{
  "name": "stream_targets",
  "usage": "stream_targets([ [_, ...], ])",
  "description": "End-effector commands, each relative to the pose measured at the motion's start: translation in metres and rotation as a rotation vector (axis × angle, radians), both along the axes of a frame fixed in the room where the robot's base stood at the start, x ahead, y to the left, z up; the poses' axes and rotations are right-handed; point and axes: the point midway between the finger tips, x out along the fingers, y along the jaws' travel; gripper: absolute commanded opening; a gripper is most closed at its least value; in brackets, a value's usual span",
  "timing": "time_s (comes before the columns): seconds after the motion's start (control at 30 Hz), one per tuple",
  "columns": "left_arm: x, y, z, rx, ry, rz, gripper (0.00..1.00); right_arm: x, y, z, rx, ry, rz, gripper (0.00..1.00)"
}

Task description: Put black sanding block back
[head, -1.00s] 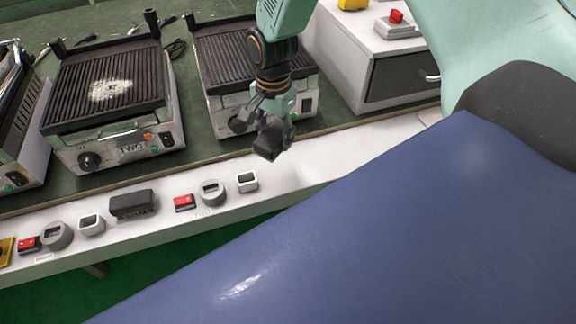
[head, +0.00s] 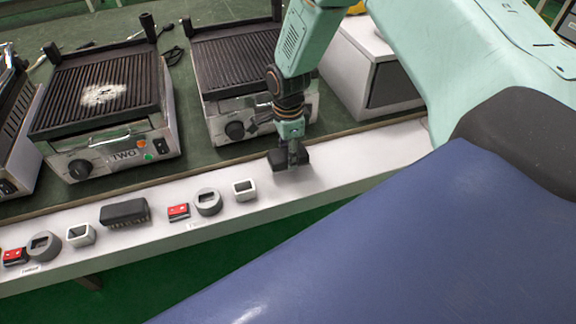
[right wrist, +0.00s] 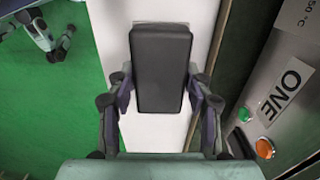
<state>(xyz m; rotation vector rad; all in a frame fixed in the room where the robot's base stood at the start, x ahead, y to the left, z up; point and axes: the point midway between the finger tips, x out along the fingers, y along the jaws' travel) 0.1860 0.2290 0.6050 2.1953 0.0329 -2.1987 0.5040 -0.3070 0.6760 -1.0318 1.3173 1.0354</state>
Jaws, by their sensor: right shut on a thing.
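My right gripper (head: 292,152) points down over the white front ledge (head: 345,165), in front of the grill at the centre. It is shut on the black sanding block (head: 277,160). In the right wrist view, the black sanding block (right wrist: 160,72) sits between the two fingers (right wrist: 160,102), over the white ledge. I cannot tell whether the block touches the ledge. A gripper-like part, probably my left gripper (right wrist: 52,38), shows at the upper left of the right wrist view over the green floor. Its jaw state is unclear.
Along the ledge to the left stand a square white holder (head: 244,190), a round grey holder (head: 208,203), a red block (head: 178,212), a black brush (head: 125,212) and more holders. Grill TWO (head: 105,95) and the centre grill (head: 235,70) stand behind. The ledge to the right is clear.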

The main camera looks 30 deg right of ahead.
Motion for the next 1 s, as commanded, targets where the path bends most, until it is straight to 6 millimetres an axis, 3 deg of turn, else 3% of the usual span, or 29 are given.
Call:
stream_targets([
  [0.37,0.0,0.0,-0.016,0.0,0.0,0.0,0.4,0.0,0.0,-0.04,0.0,-0.001,0.001,0.22],
  [0.77,0.0,0.0,-0.015,0.0,0.0,0.0,0.4,0.0,0.0,-0.043,0.0,-0.001,0.001,0.22],
  [0.8,0.0,0.0,-0.015,0.0,0.0,0.0,0.4,0.0,0.0,-0.043,0.0,0.0,0.001,0.53],
  [1.0,0.0,0.0,-0.015,0.0,0.0,0.0,0.4,0.0,0.0,-0.043,0.0,-0.001,0.001,0.7],
])
